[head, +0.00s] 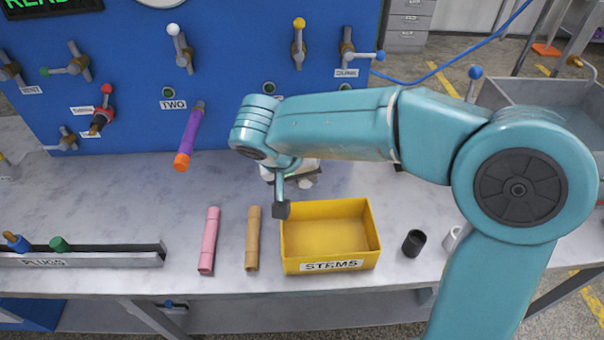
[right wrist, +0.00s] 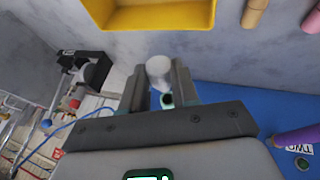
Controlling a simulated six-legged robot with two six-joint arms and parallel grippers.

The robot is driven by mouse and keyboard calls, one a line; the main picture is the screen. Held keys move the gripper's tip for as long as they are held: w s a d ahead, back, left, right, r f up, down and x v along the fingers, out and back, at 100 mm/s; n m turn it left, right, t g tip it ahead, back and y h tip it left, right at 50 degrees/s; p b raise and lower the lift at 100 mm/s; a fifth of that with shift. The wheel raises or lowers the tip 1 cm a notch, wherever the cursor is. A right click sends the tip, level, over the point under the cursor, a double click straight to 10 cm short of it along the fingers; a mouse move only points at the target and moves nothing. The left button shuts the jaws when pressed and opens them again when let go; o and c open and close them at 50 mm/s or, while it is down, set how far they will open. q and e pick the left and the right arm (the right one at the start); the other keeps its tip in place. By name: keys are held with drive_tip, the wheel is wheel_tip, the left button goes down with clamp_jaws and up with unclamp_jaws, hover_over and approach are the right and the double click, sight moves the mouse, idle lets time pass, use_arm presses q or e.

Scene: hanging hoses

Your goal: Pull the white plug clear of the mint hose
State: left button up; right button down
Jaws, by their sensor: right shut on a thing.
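My right gripper (head: 294,190) is at the end of the teal arm, above the back edge of the yellow tray. In the right wrist view my right gripper (right wrist: 157,82) is shut on the white plug (right wrist: 158,72), whose rounded end shows between the fingers. In the head view the plug is mostly hidden by the gripper and arm. My left gripper is not in view.
The yellow STEMS tray (head: 290,262) stands on the grey bench. A pink hose (head: 209,240) and a tan hose (head: 253,238) lie left of it. A purple hose with an orange end (head: 189,136) hangs from the blue panel (head: 235,50). A black cup (head: 413,243) stands right of the tray.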

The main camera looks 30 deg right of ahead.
drive_tip(key=shift+s+a+r+p, duration=0.2)
drive_tip(key=shift+s+a+r, duration=0.15)
drive_tip(key=shift+s+r, duration=0.3)
drive_tip(key=shift+s+a+r+p, duration=0.2)
drive_tip(key=shift+s+a+r, duration=0.15)
drive_tip(key=shift+s+r, duration=0.3)
drive_tip(key=shift+w, duration=0.15)
